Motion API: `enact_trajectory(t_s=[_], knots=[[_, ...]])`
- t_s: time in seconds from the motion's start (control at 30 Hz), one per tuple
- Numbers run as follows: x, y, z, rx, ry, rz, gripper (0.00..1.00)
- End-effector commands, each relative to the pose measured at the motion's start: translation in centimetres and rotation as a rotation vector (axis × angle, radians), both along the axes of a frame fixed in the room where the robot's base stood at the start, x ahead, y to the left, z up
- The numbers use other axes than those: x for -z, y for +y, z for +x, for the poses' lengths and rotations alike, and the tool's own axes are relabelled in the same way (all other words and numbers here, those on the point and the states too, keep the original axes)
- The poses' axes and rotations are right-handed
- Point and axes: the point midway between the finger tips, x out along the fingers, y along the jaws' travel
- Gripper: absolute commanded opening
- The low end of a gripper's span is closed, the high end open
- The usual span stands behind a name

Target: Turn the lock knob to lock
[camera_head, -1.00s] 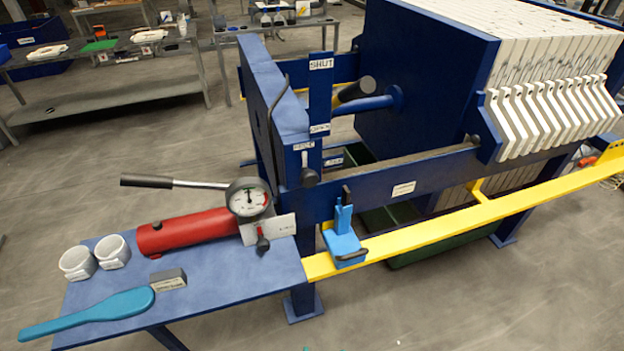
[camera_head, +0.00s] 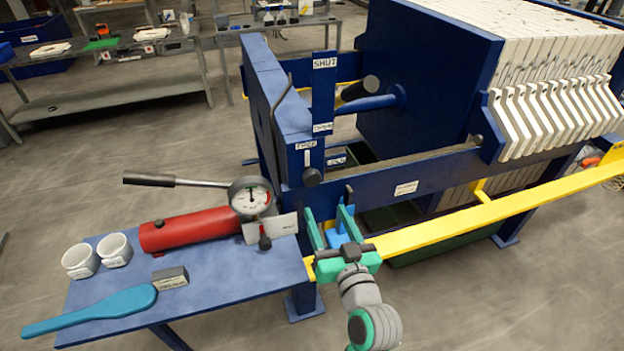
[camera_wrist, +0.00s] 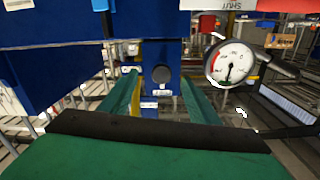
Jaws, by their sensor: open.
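The lock knob (camera_head: 311,177) is a round black knob on the blue upright post, below a label that seems to read FREE. A light pointer stands upright above it. A second small label (camera_head: 337,161) lies to its right, too small to read surely. My gripper (camera_head: 329,213) has green fingers, spread apart and empty, below and to the right of the knob in the head view. In the wrist view the knob (camera_wrist: 161,74) shows ahead between the two fingers, beyond their tips. Nothing touches it that I can see.
A blue slider (camera_head: 341,236) on the yellow rail (camera_head: 440,226) is partly hidden by my gripper. A pressure gauge (camera_head: 251,196) and red pump cylinder (camera_head: 190,231) stand left on the blue side table (camera_head: 225,290). A blue plate labelled SHUT (camera_head: 323,95) rises above the knob.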

Motion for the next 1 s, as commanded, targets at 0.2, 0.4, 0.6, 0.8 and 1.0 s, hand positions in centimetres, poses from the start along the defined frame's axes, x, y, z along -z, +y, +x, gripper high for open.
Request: enact_trajectory(t_s=[0.2,0.4,0.6,0.8,1.0], knots=[[-1.9,0.3,0.9,-0.033,-0.020,-0.013,0.56],[-2.0,1.2,3.1,-0.038,-0.021,-0.013,0.56],[-2.0,2.3,6.6,-0.037,-0.020,-0.012,0.56],[-2.0,3.2,9.4,-0.036,-0.020,-0.012,0.56],[-2.0,3.6,10.7,-0.034,-0.020,-0.012,0.56]])
